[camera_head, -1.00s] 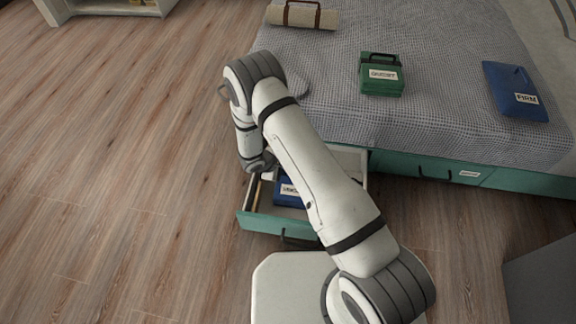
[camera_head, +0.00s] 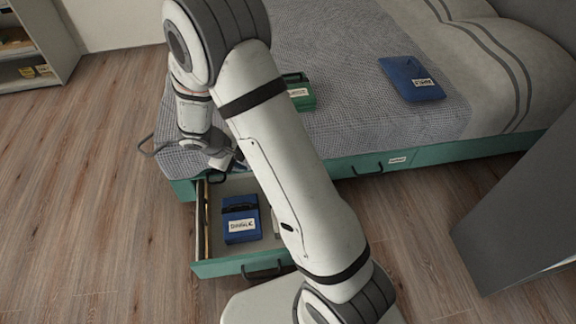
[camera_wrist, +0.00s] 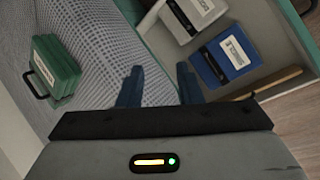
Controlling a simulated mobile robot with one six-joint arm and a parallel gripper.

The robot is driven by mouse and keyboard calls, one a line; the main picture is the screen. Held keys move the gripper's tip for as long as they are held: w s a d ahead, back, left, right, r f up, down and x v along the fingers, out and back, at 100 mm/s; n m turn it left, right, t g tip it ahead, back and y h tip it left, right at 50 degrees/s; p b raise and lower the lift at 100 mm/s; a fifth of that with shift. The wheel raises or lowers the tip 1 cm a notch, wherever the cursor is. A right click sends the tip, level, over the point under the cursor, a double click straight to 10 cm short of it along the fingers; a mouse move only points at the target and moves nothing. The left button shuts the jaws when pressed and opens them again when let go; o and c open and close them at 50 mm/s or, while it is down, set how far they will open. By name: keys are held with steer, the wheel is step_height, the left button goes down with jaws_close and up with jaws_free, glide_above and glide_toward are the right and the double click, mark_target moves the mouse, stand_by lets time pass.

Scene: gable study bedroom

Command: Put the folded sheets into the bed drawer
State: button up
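The bed drawer (camera_head: 243,264) is pulled out from the teal bed base. In it lies a blue folded pack (camera_head: 241,219) with a dark strap and white label; it also shows in the wrist view (camera_wrist: 224,62). Beside it in the wrist view is a pale grey labelled pack (camera_wrist: 186,18), mostly hidden by my arm in the head view. A green labelled pack (camera_head: 299,92) with a handle lies on the bed, partly behind my arm; the wrist view shows it at left (camera_wrist: 54,70). My gripper (camera_wrist: 158,84) is open and empty, above the bed edge beside the drawer.
A blue labelled pack (camera_head: 411,79) lies farther right on the bed (camera_head: 350,60). A wooden stick (camera_wrist: 268,84) lies along the drawer's side. A second drawer front (camera_head: 375,164) is shut. A grey furniture piece (camera_head: 520,210) stands at right. The left floor is clear.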

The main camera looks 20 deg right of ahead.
steer(key=s+d+r+m+g+y, duration=0.15)
steer(key=s+d+r+m, duration=0.35)
steer(key=s+r, duration=0.6)
steer(key=s+r+m+y, duration=0.3)
steer(key=s+r+y, duration=0.1)
steer(key=s+r, duration=0.4)
steer(key=s+t, duration=0.1)
steer(key=s, duration=0.1)
steer(key=shift+s+d, duration=0.3)
steer(key=shift+d, duration=0.05)
steer(key=shift+r+y, duration=0.1)
steer(key=shift+y, duration=0.15)
step_height(320, 180, up, 34)
steer(key=t+p, duration=0.1)
steer(key=p, duration=2.9)
steer(key=shift+s+f+p, duration=0.2)
steer(key=shift+s+p, duration=0.1)
steer(key=shift+p, duration=0.05)
